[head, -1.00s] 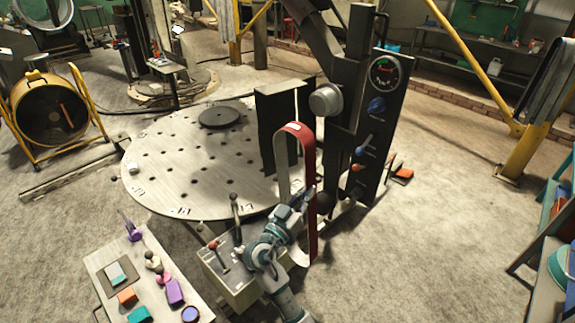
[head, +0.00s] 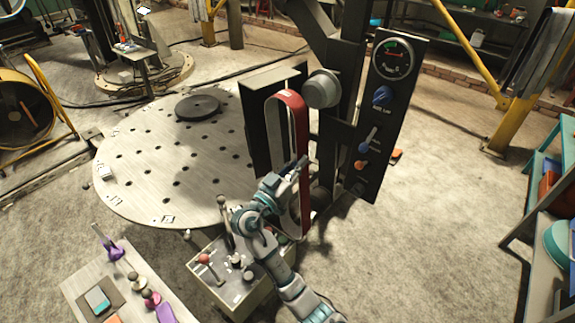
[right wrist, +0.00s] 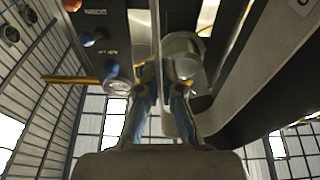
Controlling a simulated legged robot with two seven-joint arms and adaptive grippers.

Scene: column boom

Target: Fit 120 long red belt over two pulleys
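The long red belt (head: 303,140) stands upright as a narrow loop in the head view, its top level with the grey upper pulley (head: 321,88) and just left of it. A dark round lower pulley (head: 320,195) is partly hidden behind the belt and my arm. My right gripper (head: 298,168) is at the belt's lower half and appears shut on it, with no other support visible. In the right wrist view, the belt (right wrist: 157,45) shows edge-on between the fingers, with the upper pulley (right wrist: 184,55) close on the right. My left gripper is not in view.
The dark control panel (head: 383,110) with gauge and knobs stands right of the pulleys. A black plate (head: 262,110) stands behind the belt. A lever box (head: 232,270) lies below my arm. A round perforated table (head: 150,160) fills the left.

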